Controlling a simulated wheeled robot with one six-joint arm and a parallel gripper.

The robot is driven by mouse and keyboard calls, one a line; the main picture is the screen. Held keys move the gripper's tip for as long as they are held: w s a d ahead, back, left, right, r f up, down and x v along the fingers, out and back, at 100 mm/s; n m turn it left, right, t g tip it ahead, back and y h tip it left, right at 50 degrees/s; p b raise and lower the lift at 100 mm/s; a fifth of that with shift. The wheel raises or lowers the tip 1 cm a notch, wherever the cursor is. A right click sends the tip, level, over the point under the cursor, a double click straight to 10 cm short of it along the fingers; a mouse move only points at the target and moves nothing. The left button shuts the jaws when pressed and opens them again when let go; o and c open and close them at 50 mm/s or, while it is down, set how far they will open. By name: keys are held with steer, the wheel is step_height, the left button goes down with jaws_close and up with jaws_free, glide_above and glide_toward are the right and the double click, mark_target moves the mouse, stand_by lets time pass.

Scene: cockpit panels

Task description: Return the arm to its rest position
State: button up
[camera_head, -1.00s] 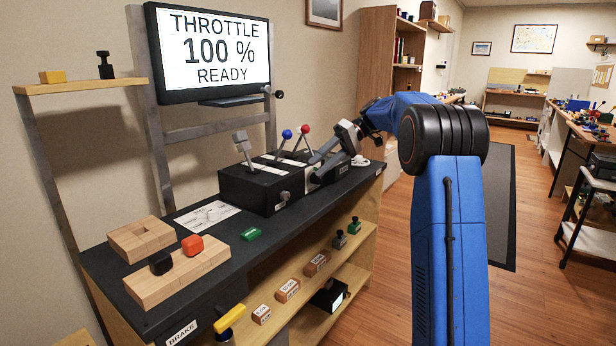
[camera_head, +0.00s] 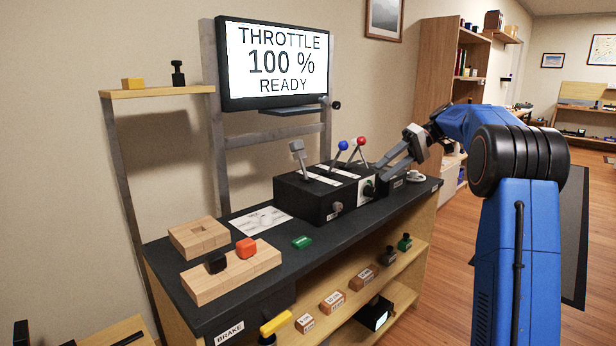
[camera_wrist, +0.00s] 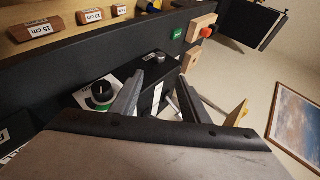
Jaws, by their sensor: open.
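My gripper (camera_head: 387,163) is open and empty at the right end of the black control box (camera_head: 312,202), beside the levers. Its two fingers also show apart in the wrist view (camera_wrist: 160,98), with the box and a round black knob (camera_wrist: 102,92) beyond them. I cannot tell whether a finger touches the box. My blue arm reaches in from the right of the head view, bent at its black joint. On the box stand a grey-handled lever (camera_head: 298,152), a blue-ball lever (camera_head: 343,146) and a red-ball lever (camera_head: 361,141). The screen (camera_head: 277,62) reads "THROTTLE 100 % READY".
Labelled blocks (camera_head: 333,301) lie on the shelf below. A yellow-handled lever (camera_head: 275,323) stands at the front.

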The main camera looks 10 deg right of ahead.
steer(key=s+a+f+m+t+h, duration=0.1)
steer(key=s+a+m+h, duration=0.3)
steer(key=s, duration=0.7)
steer(key=s+a+f+n+t+h, duration=0.1)
steer(key=s+a+f, duration=0.1)
steer(key=s+a, duration=0.65)
steer(key=s+d+f+t+h, duration=0.1)
steer(key=s+f+h, duration=0.1)
steer(key=s+f, duration=0.3)
steer(key=s+d+f+m+t+h, duration=0.1)
steer(key=s+f, duration=0.5)
steer(key=s, duration=0.7)
steer(key=s+d+f+t+h, duration=0.2)
steer(key=s+f, duration=0.3)
steer(key=s, duration=0.4)
steer(key=shift+s+d+f+m+h, duration=0.15)
steer(key=shift+s+d+m+h, duration=0.1)
steer(key=shift+m+h, duration=0.15)
